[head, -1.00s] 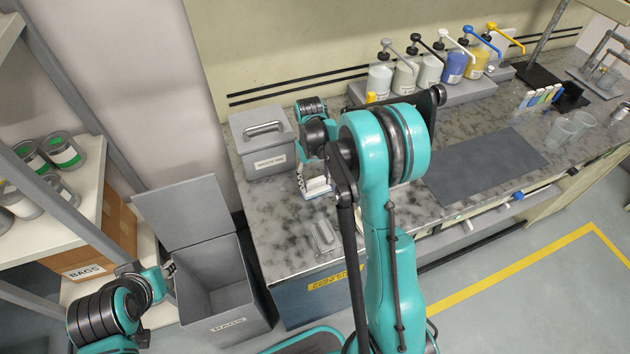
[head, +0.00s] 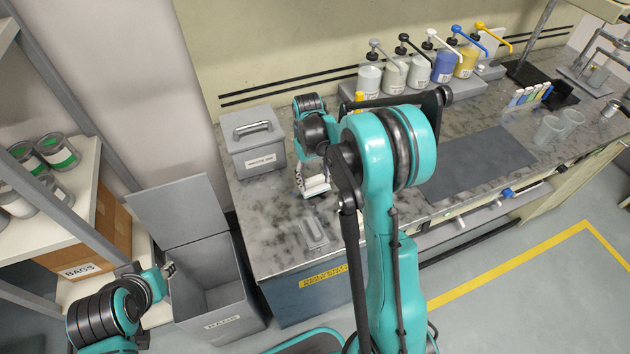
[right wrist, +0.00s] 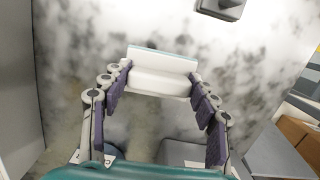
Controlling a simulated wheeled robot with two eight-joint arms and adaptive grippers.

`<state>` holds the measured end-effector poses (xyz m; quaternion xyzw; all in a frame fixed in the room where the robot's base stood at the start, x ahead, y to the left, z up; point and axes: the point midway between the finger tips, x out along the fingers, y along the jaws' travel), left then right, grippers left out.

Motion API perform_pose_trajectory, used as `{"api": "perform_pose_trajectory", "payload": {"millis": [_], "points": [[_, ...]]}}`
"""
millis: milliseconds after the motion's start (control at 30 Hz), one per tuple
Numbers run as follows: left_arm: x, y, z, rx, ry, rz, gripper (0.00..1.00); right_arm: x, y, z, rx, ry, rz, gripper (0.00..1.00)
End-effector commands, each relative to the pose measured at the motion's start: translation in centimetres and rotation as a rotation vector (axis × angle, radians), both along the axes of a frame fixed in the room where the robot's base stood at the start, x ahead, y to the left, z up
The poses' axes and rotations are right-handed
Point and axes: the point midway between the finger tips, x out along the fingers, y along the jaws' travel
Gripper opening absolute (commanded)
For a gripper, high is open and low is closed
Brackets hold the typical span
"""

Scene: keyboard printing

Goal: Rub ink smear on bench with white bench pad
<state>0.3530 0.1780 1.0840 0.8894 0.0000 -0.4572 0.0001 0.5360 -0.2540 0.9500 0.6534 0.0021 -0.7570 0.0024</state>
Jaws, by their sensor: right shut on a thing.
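The white bench pad (right wrist: 162,78) is a white block with a pale blue-green top edge, gripped in the right wrist view. My right gripper (right wrist: 160,84) is shut on it, with the fingers on both sides. In the head view the pad (head: 315,186) is low over or on the marbled bench (head: 272,212), in front of the grey lidded box; I cannot tell whether it touches. The ink smear cannot be told apart from the bench's dark mottling and may be hidden. My left gripper (head: 169,271) is by the open grey bin, too small to judge.
The grey lidded box (head: 252,143) stands behind the pad. A small clear tray (head: 314,232) lies near the bench's front edge. Pump bottles (head: 395,75) line the back, and a dark mat (head: 470,165) lies to the right. The open bin (head: 215,290) stands left of the bench.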

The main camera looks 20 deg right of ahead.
Motion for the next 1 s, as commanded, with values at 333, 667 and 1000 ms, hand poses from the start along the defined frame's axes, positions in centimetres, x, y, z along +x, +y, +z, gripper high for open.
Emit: {"api": "perform_pose_trajectory", "payload": {"millis": [333, 667, 1000], "points": [[0.0, 0.0, 2.3, 0.0, 0.0, 0.0, 0.32, 0.1, 0.3, 3.5, 0.0, 0.0, 0.001, 0.28], [0.0, 0.0, 3.5, 0.0, 0.0, 0.0, 0.32, 0.2, 0.5, 5.5, 0.0, 0.0, 0.001, 0.28], [0.0, 0.0, 3.4, 0.0, 0.0, 0.0, 0.32, 0.2, 0.5, 5.4, 0.0, 0.0, 0.001, 0.28]]}}
